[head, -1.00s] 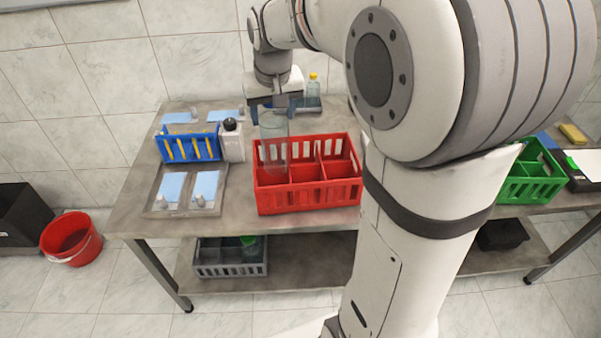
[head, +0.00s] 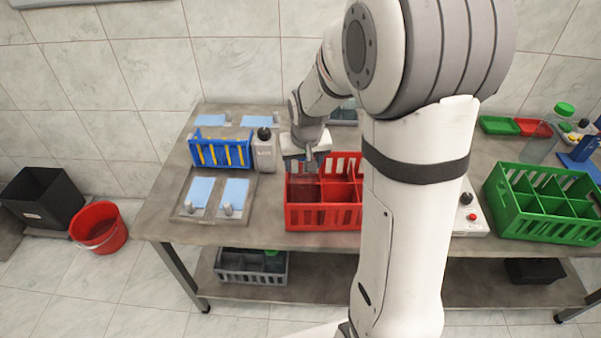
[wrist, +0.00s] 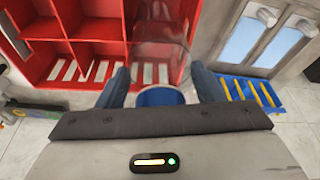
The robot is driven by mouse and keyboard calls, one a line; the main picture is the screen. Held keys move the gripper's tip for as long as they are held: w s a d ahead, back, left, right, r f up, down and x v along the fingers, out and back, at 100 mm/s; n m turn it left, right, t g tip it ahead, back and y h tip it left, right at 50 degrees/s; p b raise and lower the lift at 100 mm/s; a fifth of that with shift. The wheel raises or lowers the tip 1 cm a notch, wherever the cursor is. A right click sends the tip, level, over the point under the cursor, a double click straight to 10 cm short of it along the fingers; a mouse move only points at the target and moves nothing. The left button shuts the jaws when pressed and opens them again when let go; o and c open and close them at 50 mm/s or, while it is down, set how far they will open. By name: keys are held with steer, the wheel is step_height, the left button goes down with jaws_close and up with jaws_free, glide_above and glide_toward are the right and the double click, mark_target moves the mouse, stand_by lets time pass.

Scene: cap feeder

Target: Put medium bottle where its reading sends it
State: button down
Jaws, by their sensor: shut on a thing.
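My gripper (wrist: 162,88) is shut on a clear, see-through bottle (wrist: 165,40) with a blue cap or ring at its top between the fingers. In the head view my gripper (head: 306,160) is low over the left end of the red crate (head: 322,217). The bottle hangs down into a left compartment there, faintly seen. I cannot tell whether its base touches the crate floor. The red crate's dividers and slotted wall (wrist: 70,70) also show in the wrist view. The green divided crate (head: 548,232) stands at the right, its visible compartments empty.
A blue rack (head: 220,154) with yellow strips, a grey bottle with a black cap (head: 265,152) and a tray with light-blue pads (head: 205,218) lie left of the red crate. A clear green-capped bottle (head: 545,145) stands at the right. A control box with buttons (head: 470,222) sits between the crates.

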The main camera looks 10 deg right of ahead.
steer(key=shift+f, duration=2.05)
steer(key=shift+f, duration=0.2)
steer(key=shift+c, duration=1.9)
jaws_free()
steer(key=shift+s, duration=0.1)
steer(key=shift+r, duration=0.1)
